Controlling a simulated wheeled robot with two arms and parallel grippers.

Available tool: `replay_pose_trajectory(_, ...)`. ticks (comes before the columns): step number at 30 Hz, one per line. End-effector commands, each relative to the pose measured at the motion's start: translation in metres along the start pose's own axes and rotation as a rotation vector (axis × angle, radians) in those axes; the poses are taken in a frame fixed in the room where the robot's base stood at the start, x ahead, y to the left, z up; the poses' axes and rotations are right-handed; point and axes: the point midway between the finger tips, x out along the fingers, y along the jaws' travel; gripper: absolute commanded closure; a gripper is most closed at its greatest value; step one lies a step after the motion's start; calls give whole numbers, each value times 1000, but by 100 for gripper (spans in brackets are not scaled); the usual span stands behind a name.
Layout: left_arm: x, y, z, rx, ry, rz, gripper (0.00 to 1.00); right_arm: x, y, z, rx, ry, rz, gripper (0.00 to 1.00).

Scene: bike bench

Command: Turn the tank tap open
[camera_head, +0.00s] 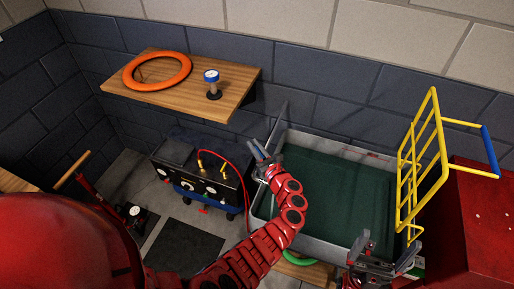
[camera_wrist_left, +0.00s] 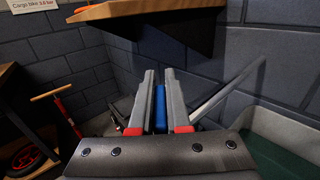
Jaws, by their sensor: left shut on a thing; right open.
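The tank (camera_head: 318,137) is a grey, open-topped tub with a dark green inside, right of centre in the head view. My left gripper (camera_head: 260,152) is at its left rim, near the back left corner. It is shut on a blue piece (camera_wrist_left: 160,108), which looks like the tap handle and shows as a narrow strip between the fingers in the left wrist view. How far the tap is turned cannot be told, because the fingers hide most of it. My right gripper (camera_head: 385,260) is open and empty at the tank's front right edge.
A black machine with a red hose (camera_head: 238,160) stands left of the tank. A yellow rack (camera_head: 432,120) and red cabinet (camera_head: 485,210) stand right.

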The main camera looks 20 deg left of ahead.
Motion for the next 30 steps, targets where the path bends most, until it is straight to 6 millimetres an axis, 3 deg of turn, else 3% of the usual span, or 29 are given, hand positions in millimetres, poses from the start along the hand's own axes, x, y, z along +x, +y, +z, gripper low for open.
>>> replay_pose_trajectory(3,0,0,-5,-4,-1,105,100,-22,-1,4,0,0,0,0)
replay_pose_trajectory(9,-1,5,-6,-1,0,228,100,-44,-2,8,0,0,0,0)
replay_pose_trajectory(20,-2,10,-6,0,1,370,100,-85,-4,14,0,0,0,0)
replay_pose_trajectory(30,-2,14,-8,-2,4,494,100,-138,-7,23,0,0,0,0)
